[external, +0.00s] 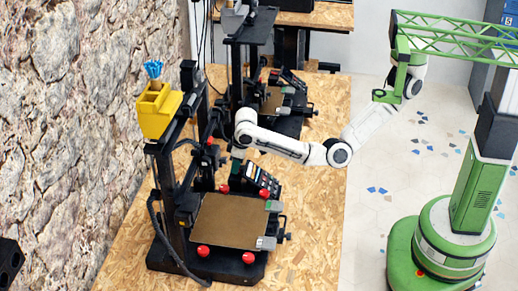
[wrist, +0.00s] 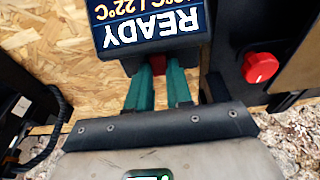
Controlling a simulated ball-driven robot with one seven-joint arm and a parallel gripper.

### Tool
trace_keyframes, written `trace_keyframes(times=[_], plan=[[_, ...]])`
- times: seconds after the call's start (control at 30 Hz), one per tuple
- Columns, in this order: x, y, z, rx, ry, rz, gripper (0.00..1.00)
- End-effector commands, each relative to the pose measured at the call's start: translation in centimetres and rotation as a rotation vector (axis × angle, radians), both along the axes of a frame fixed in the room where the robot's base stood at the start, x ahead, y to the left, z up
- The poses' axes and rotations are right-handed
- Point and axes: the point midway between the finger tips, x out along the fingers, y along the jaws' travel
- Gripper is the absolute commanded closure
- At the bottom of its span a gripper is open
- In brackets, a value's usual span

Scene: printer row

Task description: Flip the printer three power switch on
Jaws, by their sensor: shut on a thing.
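My gripper (wrist: 158,72) has two green fingers, and their tips are close around a small red part (wrist: 157,66), which looks like a power switch. The red part sits at the edge of a dark display box (wrist: 150,28) with an upside-down READY screen. I cannot tell the switch's position. In the external view my gripper (external: 238,154) points down behind the control panel (external: 262,180) of the nearest printer (external: 228,220); its fingertips and the switch are hard to make out there. No printer number is readable.
A red knob (wrist: 260,67) on a dark frame is right of the fingers in the wrist view. A second printer (external: 270,100) stands farther back on the wooden bench (external: 318,180). A yellow holder (external: 157,110) tops the near printer. Bench space right of it is clear.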

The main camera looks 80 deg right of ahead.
Motion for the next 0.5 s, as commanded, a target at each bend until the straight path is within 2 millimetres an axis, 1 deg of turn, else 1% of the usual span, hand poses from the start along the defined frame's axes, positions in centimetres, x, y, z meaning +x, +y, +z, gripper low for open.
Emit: trace_keyframes(times=[0.03,0.3,0.5], plan=[[0.23,-0.05,0.81,0.000,0.026,0.001,1.00],[0.62,0.01,0.29,0.002,0.146,0.000,1.00],[0.64,0.04,0.09,0.002,0.170,0.000,1.00]])
